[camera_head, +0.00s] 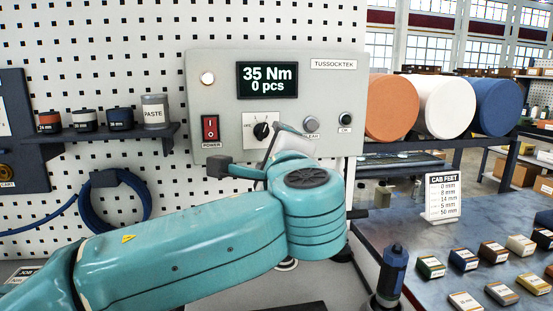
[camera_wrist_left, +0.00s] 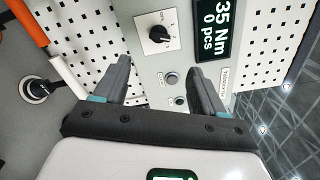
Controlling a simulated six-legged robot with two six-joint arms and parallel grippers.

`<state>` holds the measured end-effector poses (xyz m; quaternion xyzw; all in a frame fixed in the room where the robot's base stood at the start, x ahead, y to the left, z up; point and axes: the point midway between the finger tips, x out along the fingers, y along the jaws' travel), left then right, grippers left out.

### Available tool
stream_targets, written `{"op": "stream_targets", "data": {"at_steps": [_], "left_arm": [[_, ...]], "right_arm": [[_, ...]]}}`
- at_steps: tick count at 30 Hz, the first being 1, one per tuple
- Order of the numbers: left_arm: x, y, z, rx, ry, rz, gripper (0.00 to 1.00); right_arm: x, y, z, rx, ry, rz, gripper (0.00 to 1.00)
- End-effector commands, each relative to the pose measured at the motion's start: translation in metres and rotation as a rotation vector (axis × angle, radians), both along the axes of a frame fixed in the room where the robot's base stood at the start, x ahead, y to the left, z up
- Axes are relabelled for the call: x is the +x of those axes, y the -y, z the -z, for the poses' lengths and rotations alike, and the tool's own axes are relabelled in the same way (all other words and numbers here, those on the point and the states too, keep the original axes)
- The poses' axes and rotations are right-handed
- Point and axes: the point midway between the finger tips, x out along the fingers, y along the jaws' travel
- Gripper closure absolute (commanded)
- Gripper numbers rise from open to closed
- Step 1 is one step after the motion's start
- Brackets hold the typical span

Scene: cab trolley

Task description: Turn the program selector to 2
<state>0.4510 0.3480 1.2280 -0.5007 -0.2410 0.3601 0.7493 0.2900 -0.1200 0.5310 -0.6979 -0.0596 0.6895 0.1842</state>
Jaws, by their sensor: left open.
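The program selector (camera_head: 262,130) is a black round knob with a pale pointer line on a white dial on the grey control panel (camera_head: 220,90). OFF is marked at the dial's left; the other marks are too small to read surely. The selector also shows in the left wrist view (camera_wrist_left: 159,35), beyond the fingertips. My left gripper (camera_head: 279,138) is just in front of the panel, beside the selector's lower right. In the left wrist view my left gripper (camera_wrist_left: 160,68) is open and empty, with its fingers apart from the knob. My right gripper is not in view.
The panel has a red POWER switch (camera_head: 210,128), a grey CLEAR button (camera_head: 311,124), an OK button (camera_head: 345,119) and a display (camera_head: 267,80) reading 35 Nm, 0 pcs. A shelf (camera_head: 110,137) with small pots is left. Several small boxes stand on the right bench (camera_head: 400,230).

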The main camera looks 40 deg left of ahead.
Motion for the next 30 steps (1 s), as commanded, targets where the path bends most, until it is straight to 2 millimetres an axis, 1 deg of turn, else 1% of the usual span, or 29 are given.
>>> {"op": "stream_targets", "data": {"at_steps": [1,3,7,25,26,28,30], "left_arm": [[-0.006,0.008,0.000,0.000,0.002,0.005,0.30],[-0.012,0.015,-0.001,0.000,0.001,0.004,0.30],[-0.019,0.023,0.000,0.000,0.001,0.001,0.30],[-0.020,0.025,-0.001,-0.001,0.000,-0.001,0.30],[-0.020,0.025,-0.003,0.000,0.001,-0.001,0.30],[-0.020,0.025,-0.013,0.000,0.001,-0.001,0.30],[-0.020,0.025,-0.028,0.000,0.001,-0.001,0.30]], "right_arm": [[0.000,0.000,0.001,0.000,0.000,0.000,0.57],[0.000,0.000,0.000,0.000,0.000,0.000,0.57],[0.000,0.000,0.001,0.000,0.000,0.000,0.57],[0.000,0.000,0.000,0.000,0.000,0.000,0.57],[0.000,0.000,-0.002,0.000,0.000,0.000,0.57],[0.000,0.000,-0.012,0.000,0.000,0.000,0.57],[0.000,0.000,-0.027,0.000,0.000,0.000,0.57]]}}
